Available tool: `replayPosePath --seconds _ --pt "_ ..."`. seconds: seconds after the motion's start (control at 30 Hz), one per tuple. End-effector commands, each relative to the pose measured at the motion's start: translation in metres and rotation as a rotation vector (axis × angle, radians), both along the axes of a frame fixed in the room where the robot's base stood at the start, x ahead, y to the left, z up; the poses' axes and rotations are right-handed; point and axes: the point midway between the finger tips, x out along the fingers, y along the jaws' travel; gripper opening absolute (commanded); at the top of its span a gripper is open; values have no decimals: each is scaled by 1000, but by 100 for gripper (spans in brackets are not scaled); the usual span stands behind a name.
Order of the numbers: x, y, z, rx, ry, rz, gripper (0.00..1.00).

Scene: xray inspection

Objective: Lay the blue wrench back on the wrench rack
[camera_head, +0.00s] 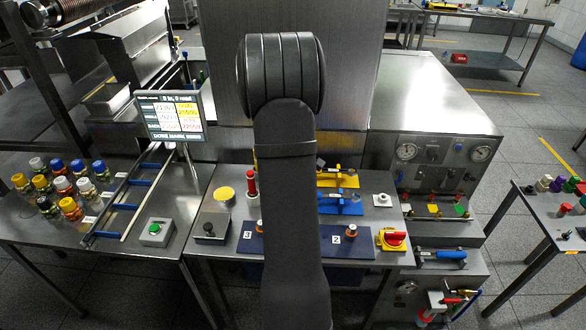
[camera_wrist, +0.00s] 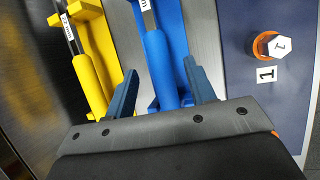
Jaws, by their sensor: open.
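The blue wrench (camera_wrist: 165,72) has a blue handle and a metal shaft with a white label. In the wrist view it lies along a blue holder (camera_wrist: 176,25), beside a yellow wrench (camera_wrist: 92,85) on its own yellow holder. My gripper (camera_wrist: 160,68) is open, with one finger on each side of the blue handle. I cannot tell whether either finger touches it. In the head view my arm hides the gripper and part of the bench, while the blue holder (camera_head: 330,209) and yellow holder (camera_head: 350,182) show to its right.
A dark blue plate (camera_head: 275,244) with numbered bolts lies in front of the holders; bolt 1 (camera_wrist: 280,46) is close by in the wrist view. A red and yellow knob (camera_head: 394,240) is to the right. Another blue-handled tool (camera_head: 441,255) lies on the right cabinet.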

Motion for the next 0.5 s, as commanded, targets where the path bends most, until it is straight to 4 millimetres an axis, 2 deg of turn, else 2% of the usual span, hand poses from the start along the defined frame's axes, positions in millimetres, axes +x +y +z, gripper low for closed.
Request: replayPosePath --seconds 0.3,0.5 --pt "-10 31 71 3 -6 2 50" --pt "-17 48 111 2 -5 1 50"
